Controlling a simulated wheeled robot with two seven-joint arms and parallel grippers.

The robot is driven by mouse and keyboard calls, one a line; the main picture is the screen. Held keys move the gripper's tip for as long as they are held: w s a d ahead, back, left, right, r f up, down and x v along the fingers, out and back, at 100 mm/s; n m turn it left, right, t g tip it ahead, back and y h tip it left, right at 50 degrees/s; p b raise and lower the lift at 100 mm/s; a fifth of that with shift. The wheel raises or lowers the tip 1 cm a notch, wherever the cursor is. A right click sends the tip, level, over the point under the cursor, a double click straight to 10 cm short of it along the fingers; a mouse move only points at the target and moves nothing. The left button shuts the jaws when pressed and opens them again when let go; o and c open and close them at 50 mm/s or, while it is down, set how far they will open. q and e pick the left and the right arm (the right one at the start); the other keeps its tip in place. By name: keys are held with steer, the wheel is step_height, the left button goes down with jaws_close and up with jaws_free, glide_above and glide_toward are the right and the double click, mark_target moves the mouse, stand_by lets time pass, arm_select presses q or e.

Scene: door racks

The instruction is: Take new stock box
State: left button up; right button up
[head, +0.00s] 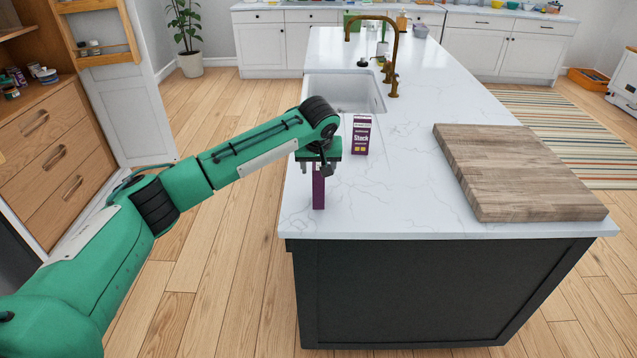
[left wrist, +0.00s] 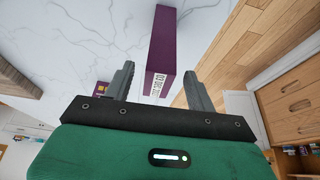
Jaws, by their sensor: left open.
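A narrow purple box (head: 318,192) stands on the white island counter near its left front edge. A second box (head: 361,136), purple and white with lettering that looks like "Stock", stands behind it to the right, by the sink. My left gripper (head: 318,168) points down over the narrow purple box and hides its top. In the left wrist view the open fingers (left wrist: 158,72) lie on either side of the near end of this purple box (left wrist: 162,42), which shows a barcode label. I cannot tell whether a finger touches it. A sliver of the second box (left wrist: 103,87) shows beside the left finger. My right gripper is out of view.
A thick wooden cutting board (head: 510,168) lies on the right of the counter (head: 400,210). A sink (head: 345,92) with a brass faucet (head: 394,50) is behind the boxes. An open door with racks (head: 100,30) stands at the left. The counter between boxes and board is clear.

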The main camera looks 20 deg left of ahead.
mark_target(318, 178)
arm_select(q)
steer(key=p+x, duration=0.1)
steer(key=x, duration=0.1)
steer(key=p+x, duration=0.1)
steer(key=x, duration=0.1)
steer(key=shift+s+d+f, duration=0.1)
steer(key=shift+s+f, duration=0.1)
steer(key=shift+w+f, duration=0.15)
steer(key=shift+f, duration=0.35)
steer(key=c, duration=1)
steer(key=shift+c, duration=0.8)
steer(key=shift+r, duration=0.15)
